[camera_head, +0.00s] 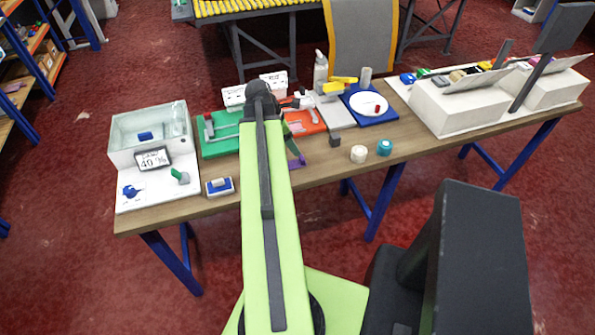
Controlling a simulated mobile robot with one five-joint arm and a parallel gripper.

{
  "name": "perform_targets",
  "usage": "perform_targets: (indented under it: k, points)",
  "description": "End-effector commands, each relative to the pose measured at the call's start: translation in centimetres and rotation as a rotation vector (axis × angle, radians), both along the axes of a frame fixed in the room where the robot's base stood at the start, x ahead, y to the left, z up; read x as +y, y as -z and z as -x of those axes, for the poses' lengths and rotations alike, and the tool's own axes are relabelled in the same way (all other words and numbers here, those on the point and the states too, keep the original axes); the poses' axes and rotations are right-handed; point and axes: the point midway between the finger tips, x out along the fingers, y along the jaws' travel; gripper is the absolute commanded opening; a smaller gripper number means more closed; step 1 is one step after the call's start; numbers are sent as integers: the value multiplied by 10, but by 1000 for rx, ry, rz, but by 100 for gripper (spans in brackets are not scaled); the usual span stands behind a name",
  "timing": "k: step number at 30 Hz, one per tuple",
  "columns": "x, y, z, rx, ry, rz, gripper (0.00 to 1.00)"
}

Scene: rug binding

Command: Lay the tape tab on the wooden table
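The wooden table (330,160) runs across the view with blue legs. My green arm rises from the bottom to a dark joint in front of the table's left half. My gripper is not clearly visible; the arm hides what lies behind it. I cannot pick out the tape tab for certain. A small purple piece (298,161) shows just right of my arm near the table's front edge; I cannot tell whether it is held or resting. A white roll (358,154) and a teal roll (384,147) stand near the front edge.
Behind are a green board (217,145), a blue board with a white disc (368,104) and a spray bottle (321,70). White bins (460,108) fill the right end. Bare wood lies right of the rolls.

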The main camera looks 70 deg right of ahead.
Motion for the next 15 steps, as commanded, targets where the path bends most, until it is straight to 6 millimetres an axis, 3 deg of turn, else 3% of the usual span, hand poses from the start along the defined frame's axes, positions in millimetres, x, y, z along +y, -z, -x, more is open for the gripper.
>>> perform_targets:
  k: [1, 3, 11, 15]
  points:
    - [-3, 22, 3, 0, 2, 1, 58]
    - [-6, 34, 7, 0, 2, 1, 58]
    - [-10, 39, 12, 0, 0, 0, 58]
    - [-15, 55, 17, 0, 1, 0, 58]
